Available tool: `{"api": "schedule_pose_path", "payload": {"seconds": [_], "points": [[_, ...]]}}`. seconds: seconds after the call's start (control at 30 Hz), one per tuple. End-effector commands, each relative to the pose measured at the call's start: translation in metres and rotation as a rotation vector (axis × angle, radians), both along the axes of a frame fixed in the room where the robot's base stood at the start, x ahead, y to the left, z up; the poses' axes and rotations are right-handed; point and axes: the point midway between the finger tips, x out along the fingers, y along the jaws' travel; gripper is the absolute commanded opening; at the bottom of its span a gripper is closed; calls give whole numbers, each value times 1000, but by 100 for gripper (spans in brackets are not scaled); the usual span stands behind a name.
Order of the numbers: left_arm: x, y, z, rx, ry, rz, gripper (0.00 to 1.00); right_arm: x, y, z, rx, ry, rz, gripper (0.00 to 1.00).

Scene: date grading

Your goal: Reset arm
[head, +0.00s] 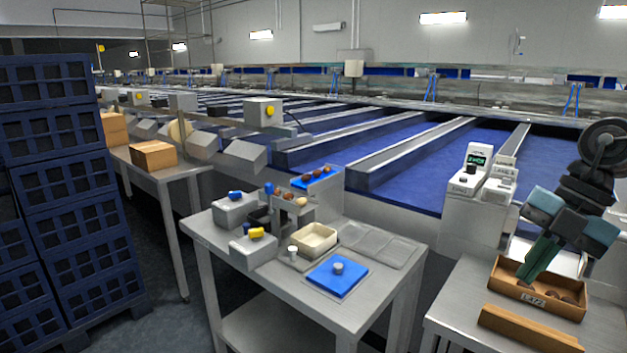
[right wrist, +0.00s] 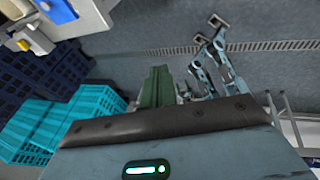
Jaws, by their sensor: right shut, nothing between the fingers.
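My right gripper (head: 532,274) comes in at the right of the head view, with its green fingers pointing down. The fingers are closed together and hold nothing. In the right wrist view the shut green fingers (right wrist: 158,88) show against grey floor, with no box between. My left gripper is not in view.
The box stands on a metal table (head: 455,290) beside a brown cardboard strip (head: 530,328). A small white device (head: 468,182) stands behind. A centre table (head: 213,237) carries a blue mat (head: 350,284) and a cream tray (head: 326,243). Dark blue crates (head: 50,130) stack at left; teal crates (right wrist: 75,115) show in the wrist view.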

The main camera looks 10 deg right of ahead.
Motion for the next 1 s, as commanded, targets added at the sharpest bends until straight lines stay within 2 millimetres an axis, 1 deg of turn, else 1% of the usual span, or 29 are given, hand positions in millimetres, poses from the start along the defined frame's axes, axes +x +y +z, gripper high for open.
{"api": "schedule_pose_path", "payload": {"seconds": [0.03,0.17,0.3,0.43,0.57,0.77,0.87,1.0], "points": [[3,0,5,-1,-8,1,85,-2,-2,-12,74,-14,-15,0],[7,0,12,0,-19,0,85,-4,-5,-50,271,-68,-74,0],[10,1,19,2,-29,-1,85,-10,-7,-91,468,-140,-178,0],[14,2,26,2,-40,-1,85,-18,-8,-127,621,-208,-307,0],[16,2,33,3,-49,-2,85,-31,-8,-164,741,-267,-462,0],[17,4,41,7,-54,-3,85,-58,-5,-220,857,-332,-736,0],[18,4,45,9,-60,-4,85,-77,1,-250,886,-348,-887,0],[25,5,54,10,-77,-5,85,-109,15,-291,898,-343,-1109,0]]}}
